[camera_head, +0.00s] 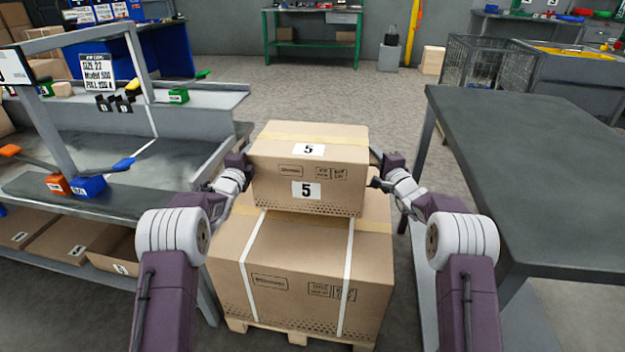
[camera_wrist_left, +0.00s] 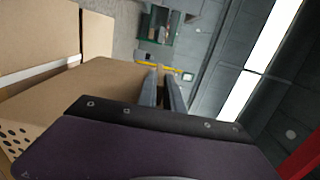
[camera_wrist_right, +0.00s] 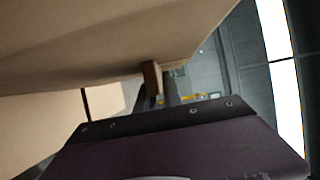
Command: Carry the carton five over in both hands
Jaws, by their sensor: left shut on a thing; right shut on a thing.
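Carton five (camera_head: 335,155) is a brown box with tape across its top and white labels reading 5 on its top and front. It sits level between my two hands, over a larger strapped carton (camera_head: 290,265). I cannot tell whether the two cartons touch. My left gripper (camera_head: 246,168) is shut on its left side, and my right gripper (camera_head: 376,171) is shut on its right side. In the left wrist view the fingers (camera_wrist_left: 165,78) are beside brown cardboard. In the right wrist view the fingers (camera_wrist_right: 162,82) are at a carton edge; the grip points are partly hidden.
The larger carton stands on a wooden pallet (camera_head: 297,338). A dark grey table (camera_head: 550,165) is close on the right. A bench (camera_head: 110,200) with crimpers and bins (camera_head: 60,240) is on the left. Open floor (camera_head: 330,85) lies beyond, up to a green-framed bench (camera_head: 312,12).

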